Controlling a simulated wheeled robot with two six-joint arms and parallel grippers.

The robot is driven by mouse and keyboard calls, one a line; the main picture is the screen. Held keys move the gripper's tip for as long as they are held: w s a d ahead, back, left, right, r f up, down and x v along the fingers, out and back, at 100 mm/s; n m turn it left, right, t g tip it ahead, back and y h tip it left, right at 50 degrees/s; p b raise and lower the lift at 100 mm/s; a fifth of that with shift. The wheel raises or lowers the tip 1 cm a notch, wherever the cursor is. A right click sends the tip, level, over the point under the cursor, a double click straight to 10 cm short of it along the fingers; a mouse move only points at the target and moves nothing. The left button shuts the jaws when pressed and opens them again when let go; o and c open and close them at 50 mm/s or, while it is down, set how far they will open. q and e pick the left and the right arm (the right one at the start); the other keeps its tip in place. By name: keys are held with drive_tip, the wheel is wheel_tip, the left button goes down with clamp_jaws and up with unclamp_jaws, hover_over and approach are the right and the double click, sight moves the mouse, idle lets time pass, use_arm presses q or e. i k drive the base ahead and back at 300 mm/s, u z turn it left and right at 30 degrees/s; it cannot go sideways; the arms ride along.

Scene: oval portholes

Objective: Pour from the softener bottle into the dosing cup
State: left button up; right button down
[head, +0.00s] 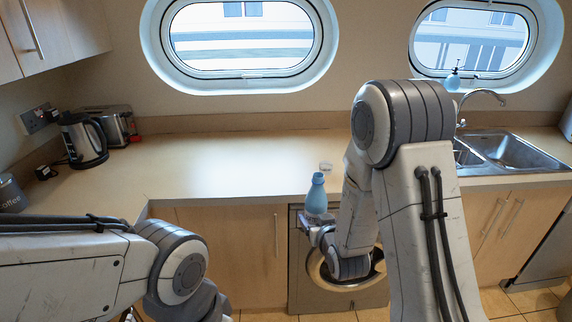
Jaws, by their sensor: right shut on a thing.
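The dosing cup (326,167) is small and pale or clear. It shows just behind and slightly right of the bottle's top, apparently on the counter. The bottle is not tilted. My left arm comes in at the lower left, but its gripper is out of view.
The counter (220,170) is clear left of the bottle. A kettle (83,139) and a toaster (114,126) stand in the left corner. A sink (508,151) with a tap lies to the right.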

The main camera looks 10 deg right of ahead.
sight(326, 168)
drive_tip(key=u, duration=0.25)
drive_tip(key=i, duration=0.95)
